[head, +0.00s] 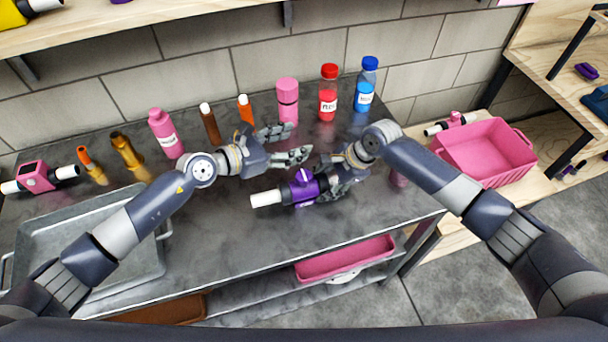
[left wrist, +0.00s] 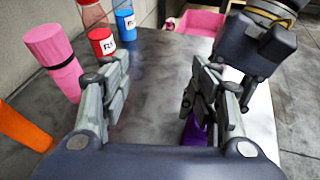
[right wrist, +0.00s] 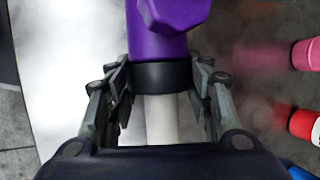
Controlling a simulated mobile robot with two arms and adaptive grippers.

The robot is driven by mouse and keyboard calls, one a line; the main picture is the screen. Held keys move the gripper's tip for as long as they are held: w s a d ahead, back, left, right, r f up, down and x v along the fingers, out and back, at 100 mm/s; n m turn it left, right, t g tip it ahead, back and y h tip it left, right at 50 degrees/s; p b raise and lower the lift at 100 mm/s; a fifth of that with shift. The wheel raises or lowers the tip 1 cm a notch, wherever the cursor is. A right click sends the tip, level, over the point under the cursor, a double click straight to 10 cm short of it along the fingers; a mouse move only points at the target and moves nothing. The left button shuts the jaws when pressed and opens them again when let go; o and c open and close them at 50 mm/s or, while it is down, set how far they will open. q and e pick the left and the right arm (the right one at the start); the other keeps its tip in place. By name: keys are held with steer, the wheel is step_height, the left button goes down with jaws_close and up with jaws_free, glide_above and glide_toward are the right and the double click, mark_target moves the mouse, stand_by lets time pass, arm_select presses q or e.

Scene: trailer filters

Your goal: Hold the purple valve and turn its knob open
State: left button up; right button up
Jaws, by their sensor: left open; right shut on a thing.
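The purple valve (head: 310,189) is held just above the grey metal table, its white pipe end pointing left and its purple knob (head: 303,175) on top. My right gripper (head: 327,183) is shut on the valve from the right. In the right wrist view its fingers (right wrist: 160,78) sit around the black collar and white pipe, with the purple body (right wrist: 157,45) beyond. My left gripper (head: 300,142) is open and empty, above and behind the valve, apart from the knob. In the left wrist view the valve (left wrist: 194,130) is mostly hidden behind one finger.
Bottles stand along the back, including a pink one (head: 288,100), a red one (head: 328,93) and a blue one (head: 366,85). A metal tray (head: 155,265) and a pink valve (head: 38,177) are at left. A pink bin (head: 487,152) stands at right. The table's front middle is clear.

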mark_target(301, 184)
arm_select(q)
steer(key=s+d+n+t, duration=0.1)
steer(key=s+f+n+t, duration=0.1)
steer(key=s, duration=0.1)
steer(key=s+d+f+n+t, duration=0.1)
steer(key=s, duration=0.1)
steer(key=shift+d+f+t, duration=0.25)
steer(key=shift+d+t, duration=0.05)
steer(key=shift+t, duration=0.1)
steer(key=s+a+f+n+t+y, duration=0.1)
steer(key=s+f+n+t+y, duration=0.15)
steer(key=s, duration=0.35)
steer(key=s+a+f+n+t+y, duration=0.1)
steer(key=s+a+n+t+y, duration=0.15)
steer(key=s, duration=0.25)
steer(key=shift+y, duration=0.6)
steer(key=x, duration=1.1)
steer(key=shift+w+d+f, duration=0.15)
steer(key=shift+d+f, duration=0.15)
steer(key=shift+d, duration=0.2)
steer(key=shift+c, duration=0.2)
steer(key=c, duration=1)
